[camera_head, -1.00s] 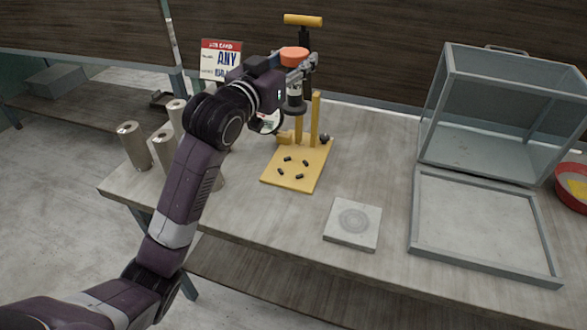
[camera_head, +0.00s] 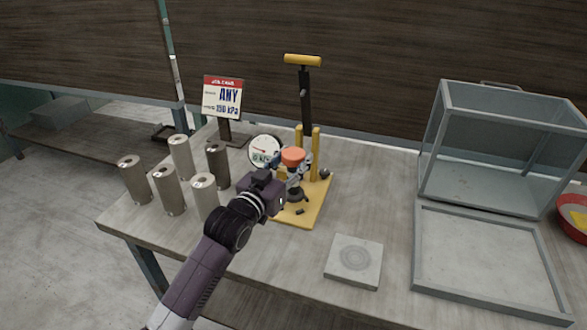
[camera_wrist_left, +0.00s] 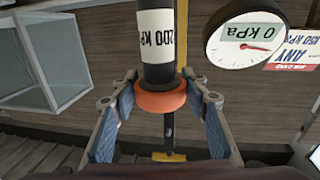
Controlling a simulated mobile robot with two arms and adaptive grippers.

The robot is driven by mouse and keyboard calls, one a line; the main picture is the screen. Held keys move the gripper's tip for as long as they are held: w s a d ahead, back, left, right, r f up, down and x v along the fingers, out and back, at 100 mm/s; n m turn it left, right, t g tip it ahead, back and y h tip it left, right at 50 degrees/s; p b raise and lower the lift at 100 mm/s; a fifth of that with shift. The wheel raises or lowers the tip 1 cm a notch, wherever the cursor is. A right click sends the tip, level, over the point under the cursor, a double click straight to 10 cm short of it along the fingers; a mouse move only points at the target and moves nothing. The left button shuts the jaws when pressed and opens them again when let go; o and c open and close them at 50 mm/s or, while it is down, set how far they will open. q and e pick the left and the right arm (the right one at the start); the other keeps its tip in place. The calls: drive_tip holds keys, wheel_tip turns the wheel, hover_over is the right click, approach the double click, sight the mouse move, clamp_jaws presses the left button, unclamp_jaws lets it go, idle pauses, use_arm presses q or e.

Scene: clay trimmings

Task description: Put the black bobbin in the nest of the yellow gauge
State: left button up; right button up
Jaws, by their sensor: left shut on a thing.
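My left gripper (camera_head: 296,172) is shut on the black bobbin. The bobbin has an orange cap (camera_head: 293,156), and its dark foot (camera_head: 295,195) shows below the fingers. In the left wrist view the blue finger pads flank the orange cap (camera_wrist_left: 158,100), and the black body (camera_wrist_left: 156,70) carries a white 200 kPa band. The yellow gauge (camera_head: 310,216) has a flat base, posts and a lever. The bobbin looks upright over the nest's black pegs (camera_head: 300,211), most of them hidden. I cannot tell whether it touches the base. My right gripper is not in view.
The gauge's dial (camera_head: 264,151) reads 0 kPa, beside a job card (camera_head: 222,97). Several metal cylinders (camera_head: 169,192) stand at left. A grey tile (camera_head: 354,261), a shallow tray (camera_head: 422,250) and a glass case (camera_head: 480,135) lie to the right. The lever's yellow handle (camera_head: 303,60) is raised.

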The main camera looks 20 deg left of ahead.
sight(291, 172)
use_arm(q)
wheel_tip(291, 172, down, 3)
drive_tip(key=shift+r, duration=0.1)
drive_tip(key=o, duration=1.3)
drive_tip(key=shift+f, duration=0.2)
